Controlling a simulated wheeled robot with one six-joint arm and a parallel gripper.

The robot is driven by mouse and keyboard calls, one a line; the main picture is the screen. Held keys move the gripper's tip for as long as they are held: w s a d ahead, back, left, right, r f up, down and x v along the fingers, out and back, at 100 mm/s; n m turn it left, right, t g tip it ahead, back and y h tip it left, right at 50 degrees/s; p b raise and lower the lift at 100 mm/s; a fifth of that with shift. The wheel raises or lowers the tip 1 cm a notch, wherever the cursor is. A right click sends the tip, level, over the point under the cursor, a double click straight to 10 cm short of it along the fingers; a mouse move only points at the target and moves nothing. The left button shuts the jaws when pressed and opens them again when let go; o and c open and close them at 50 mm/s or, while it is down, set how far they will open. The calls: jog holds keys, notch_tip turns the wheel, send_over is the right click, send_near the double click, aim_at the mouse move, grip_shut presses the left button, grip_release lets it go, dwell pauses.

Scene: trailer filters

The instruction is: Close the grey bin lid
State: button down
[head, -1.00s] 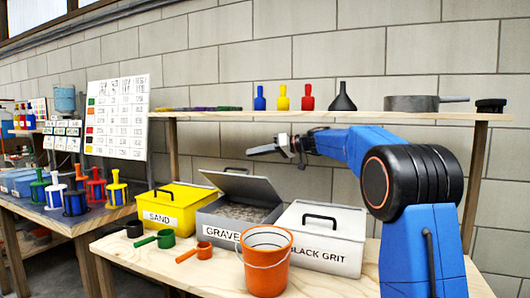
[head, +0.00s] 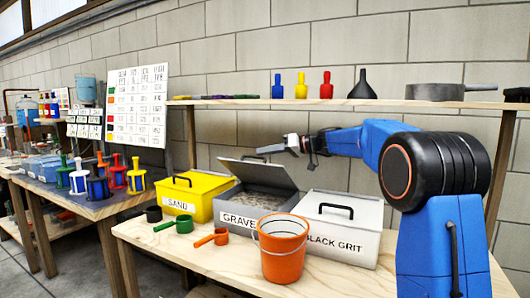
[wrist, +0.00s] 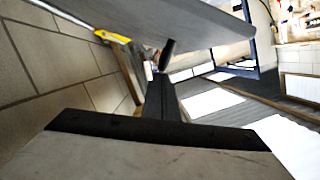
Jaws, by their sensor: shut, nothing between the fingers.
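The grey bin (head: 240,200) labelled GRAVEL stands on the bench between the yellow and white bins. Its grey lid (head: 270,175) is open and tilted up from the back, with grey gravel showing beneath. The lid's black handle (head: 253,158) faces the wall side. My gripper (head: 263,149) is shut and empty, close above and behind the raised lid near its upper edge. I cannot tell whether they touch. In the wrist view the lid (wrist: 180,25) fills the top as a large grey slab, with my dark fingers (wrist: 161,90) below it.
The yellow SAND bin (head: 212,205) and white BLACK GRIT bin (head: 365,240) are closed. An orange bucket (head: 282,258) and several scoops stand in front. A wooden shelf (head: 420,103) with funnels and a pan (head: 435,92) runs above my arm.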

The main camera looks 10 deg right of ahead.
jog(key=shift+s+a+f, duration=0.2)
jog(key=shift+s, duration=0.05)
jog(key=s+a+f+n+t+h, duration=0.1)
jog(key=s+a+f+n, duration=0.1)
jog(key=f, duration=0.3)
jog(key=s+a+f+n, duration=0.2)
jog(key=s+f+n, duration=0.2)
jog(key=f, duration=0.2)
jog(key=shift+s+a+f+t+h, duration=0.15)
jog(key=shift+a+f+t+h, duration=0.1)
jog(key=shift+t+h, duration=0.15)
jog(key=shift+f, duration=0.1)
